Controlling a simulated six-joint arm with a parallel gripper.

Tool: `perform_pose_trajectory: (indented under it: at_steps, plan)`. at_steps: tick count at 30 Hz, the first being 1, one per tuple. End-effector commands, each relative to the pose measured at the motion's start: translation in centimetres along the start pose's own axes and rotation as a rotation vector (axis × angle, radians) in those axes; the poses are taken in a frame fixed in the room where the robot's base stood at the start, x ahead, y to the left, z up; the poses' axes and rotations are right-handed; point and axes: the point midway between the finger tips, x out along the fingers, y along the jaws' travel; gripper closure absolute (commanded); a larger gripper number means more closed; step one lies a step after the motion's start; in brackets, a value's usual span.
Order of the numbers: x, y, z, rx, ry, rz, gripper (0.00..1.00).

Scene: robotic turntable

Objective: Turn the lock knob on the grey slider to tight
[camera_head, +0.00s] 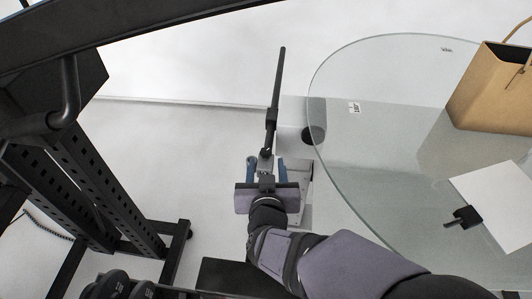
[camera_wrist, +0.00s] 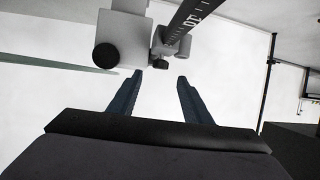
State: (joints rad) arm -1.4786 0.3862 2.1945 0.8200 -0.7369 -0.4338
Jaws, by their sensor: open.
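A dark bar with white scale marks (camera_wrist: 192,18) runs up and away in the wrist view. A small grey slider (camera_wrist: 176,45) sits on it, with a small black knob (camera_wrist: 160,63) on its lower side. In the wrist view the knob appears between and just beyond the fingertips of my gripper (camera_wrist: 160,75). The gripper is open, with blue fingers apart and nothing visibly held. In the head view my gripper (camera_head: 267,166) is below the dark bar (camera_head: 276,90), by its lower end. The knob's tightness cannot be told.
A larger light grey block (camera_wrist: 125,38) with a round black knob (camera_wrist: 106,56) stands left of the slider. A glass table (camera_head: 390,120) is to the right, with a cardboard bag (camera_head: 485,90), a white sheet (camera_head: 495,200) and a black clip (camera_head: 463,217). A black rack (camera_head: 75,180) is at left.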

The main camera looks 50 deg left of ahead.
Motion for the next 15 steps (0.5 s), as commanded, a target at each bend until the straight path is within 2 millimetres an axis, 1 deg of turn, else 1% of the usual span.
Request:
perform_pose_trajectory:
  at_steps: [12, 15]
  plan:
    - [4.8, 0.1, 0.0, 0.0, -0.001, 0.001, 0.55]
    - [5.8, 0.1, -0.1, 0.0, 0.0, 0.001, 0.55]
